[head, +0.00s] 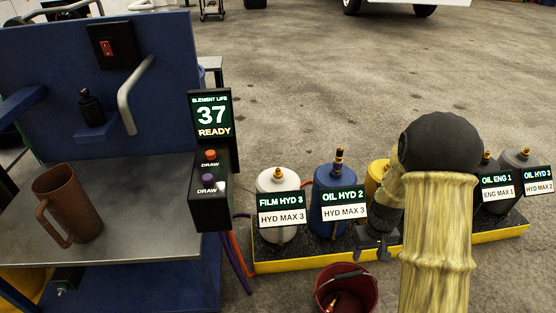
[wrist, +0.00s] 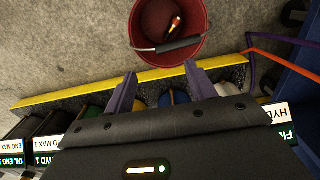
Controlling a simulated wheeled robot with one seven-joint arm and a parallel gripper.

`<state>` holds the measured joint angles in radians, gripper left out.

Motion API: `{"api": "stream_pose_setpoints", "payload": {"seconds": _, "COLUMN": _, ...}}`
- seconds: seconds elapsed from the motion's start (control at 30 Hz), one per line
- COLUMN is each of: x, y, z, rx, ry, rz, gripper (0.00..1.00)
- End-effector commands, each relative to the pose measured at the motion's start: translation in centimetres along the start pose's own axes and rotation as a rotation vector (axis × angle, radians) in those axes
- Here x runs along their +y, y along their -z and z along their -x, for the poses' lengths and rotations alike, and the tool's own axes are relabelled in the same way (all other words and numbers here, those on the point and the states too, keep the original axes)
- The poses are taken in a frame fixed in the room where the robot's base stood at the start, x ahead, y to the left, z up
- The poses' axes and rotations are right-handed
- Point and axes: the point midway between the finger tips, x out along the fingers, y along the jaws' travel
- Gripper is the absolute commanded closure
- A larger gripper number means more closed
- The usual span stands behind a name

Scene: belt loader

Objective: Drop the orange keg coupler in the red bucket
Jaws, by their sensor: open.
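The red bucket (head: 362,283) stands on the floor in front of the keg row, cut by the bottom edge of the head view. In the wrist view the bucket (wrist: 141,42) is at the top with its handle across the near rim. A small orange and dark piece with a pale tip, seemingly the orange keg coupler (wrist: 174,24), lies inside it. It also shows in the head view (head: 335,299), partly cut off. My gripper (head: 376,250) is open and empty, above the yellow-edged tray and beside the bucket. Its fingers show in the wrist view (wrist: 160,76).
Several kegs stand in the yellow-edged tray (head: 300,262), including a white one (head: 278,182) and a blue one (head: 330,190), with label signs. A workbench (head: 130,240) with a brown jug (head: 70,203) and a display (head: 211,115) is at left. Hoses run between bench and tray.

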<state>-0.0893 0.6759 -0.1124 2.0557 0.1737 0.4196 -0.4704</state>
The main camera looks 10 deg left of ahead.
Motion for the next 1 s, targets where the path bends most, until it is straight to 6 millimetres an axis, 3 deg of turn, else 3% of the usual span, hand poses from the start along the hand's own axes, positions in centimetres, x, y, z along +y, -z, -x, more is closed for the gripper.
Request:
{"api": "stream_pose_setpoints", "payload": {"seconds": 0.03, "x": 0.0, "y": 0.1, "z": 1.7, "rx": 0.003, "ry": -0.001, "rz": 0.000, "gripper": 0.44}}
{"api": "stream_pose_setpoints", "payload": {"seconds": 0.43, "x": -0.1, "y": 0.1, "z": 9.1, "rx": 0.003, "ry": -0.001, "rz": 0.003, "gripper": 0.44}}
{"api": "stream_pose_setpoints", "payload": {"seconds": 0.6, "x": -0.1, "y": 0.0, "z": 10.1, "rx": 0.000, "ry": 0.000, "rz": 0.003, "gripper": 0.44}}
{"api": "stream_pose_setpoints", "payload": {"seconds": 1.0, "x": -0.1, "y": 0.0, "z": 10.0, "rx": 0.000, "ry": 0.000, "rz": 0.002, "gripper": 0.44}}
